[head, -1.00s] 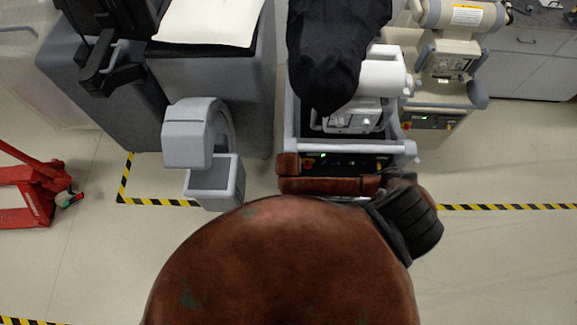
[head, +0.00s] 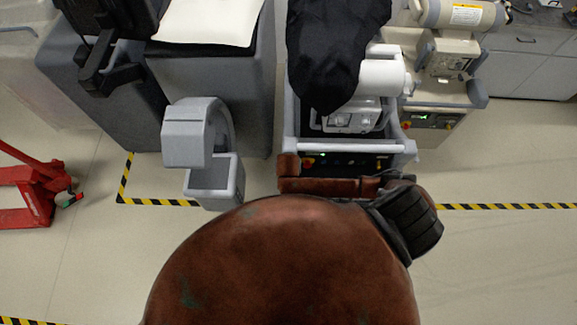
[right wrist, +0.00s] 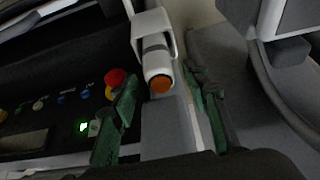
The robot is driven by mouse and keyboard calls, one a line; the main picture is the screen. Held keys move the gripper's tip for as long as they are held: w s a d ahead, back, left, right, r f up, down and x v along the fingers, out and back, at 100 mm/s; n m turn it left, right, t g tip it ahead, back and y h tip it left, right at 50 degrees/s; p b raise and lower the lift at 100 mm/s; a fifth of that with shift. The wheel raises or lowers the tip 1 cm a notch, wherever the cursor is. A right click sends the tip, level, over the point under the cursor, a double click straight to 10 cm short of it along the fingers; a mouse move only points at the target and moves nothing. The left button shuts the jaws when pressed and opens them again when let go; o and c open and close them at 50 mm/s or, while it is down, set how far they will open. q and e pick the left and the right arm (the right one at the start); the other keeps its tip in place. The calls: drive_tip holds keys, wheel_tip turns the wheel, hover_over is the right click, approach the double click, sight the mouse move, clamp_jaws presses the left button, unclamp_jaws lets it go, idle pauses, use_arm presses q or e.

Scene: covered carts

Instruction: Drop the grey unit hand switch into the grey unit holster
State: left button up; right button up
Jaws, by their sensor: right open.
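The hand switch (right wrist: 157,62), a pale cylinder with an orange button at its end, shows in the right wrist view. A white bracket frames its upper part; I cannot tell whether this is the holster or how the switch sits in it. My right gripper (right wrist: 160,110) is open, one green-padded finger on each side of the line to the switch. I cannot tell whether either finger touches it. In the head view the switch cannot be made out, and my arm covers part of the middle cart's front. My left gripper is out of view.
The middle cart's panel (right wrist: 40,115), with a red knob (right wrist: 116,77) and a green light, lies close to the left finger. In the head view a black cover (head: 335,50) drapes this cart. A grey C-shaped unit (head: 187,140) stands left; a beige cart (head: 445,95) stands right.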

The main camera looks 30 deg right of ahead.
drive_tip(key=v, duration=1.3)
drive_tip(key=shift+w, duration=0.2)
drive_tip(key=shift+d+r, duration=0.1)
